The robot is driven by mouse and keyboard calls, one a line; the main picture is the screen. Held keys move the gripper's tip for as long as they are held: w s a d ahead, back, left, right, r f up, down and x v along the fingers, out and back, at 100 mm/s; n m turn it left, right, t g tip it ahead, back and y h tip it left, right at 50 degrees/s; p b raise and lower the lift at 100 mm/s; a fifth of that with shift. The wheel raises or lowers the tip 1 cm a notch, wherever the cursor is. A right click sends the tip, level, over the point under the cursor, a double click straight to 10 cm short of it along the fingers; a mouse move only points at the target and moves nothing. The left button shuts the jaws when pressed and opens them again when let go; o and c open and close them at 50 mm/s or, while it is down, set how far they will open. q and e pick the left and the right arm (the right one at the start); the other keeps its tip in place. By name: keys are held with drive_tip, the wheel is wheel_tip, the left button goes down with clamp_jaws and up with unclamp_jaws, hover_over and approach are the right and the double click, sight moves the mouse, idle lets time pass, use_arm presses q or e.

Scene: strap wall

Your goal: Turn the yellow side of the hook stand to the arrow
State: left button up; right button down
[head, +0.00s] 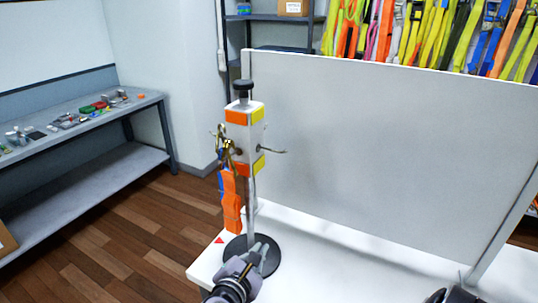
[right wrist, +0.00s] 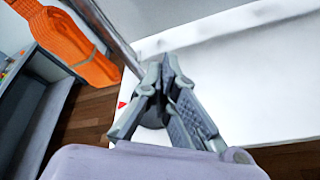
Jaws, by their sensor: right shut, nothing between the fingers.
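The hook stand (head: 242,140) stands upright on a round black base (head: 238,246) at the white table's left end. Its block shows orange patches on the left-front face and yellow patches on the right-front face. The red arrow (head: 219,240) lies on the tabletop left of the base; the orange face is turned roughly toward it. An orange strap (head: 231,200), with some blue behind it, hangs from a brass-coloured hook at the left. My right gripper (head: 262,246) is shut and empty, low by the base and pole; whether it touches them is unclear.
A white panel (head: 390,150) stands upright behind and right of the stand. A thin hook (head: 273,151) sticks out rightward from the block. A grey bench (head: 85,115) with small parts is at left. Colourful straps (head: 430,35) hang behind the panel.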

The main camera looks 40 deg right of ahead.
wheel_tip(320, 180, up, 15)
drive_tip(key=w+a+n+h, duration=0.2)
drive_tip(key=a+n+h, duration=0.1)
drive_tip(key=n+h, duration=0.35)
drive_tip(key=r+b+x, duration=0.1)
drive_tip(key=b+x, duration=0.1)
drive_tip(key=x, duration=1.2)
drive_tip(key=shift+m, duration=0.45)
drive_tip(key=shift+w, duration=0.1)
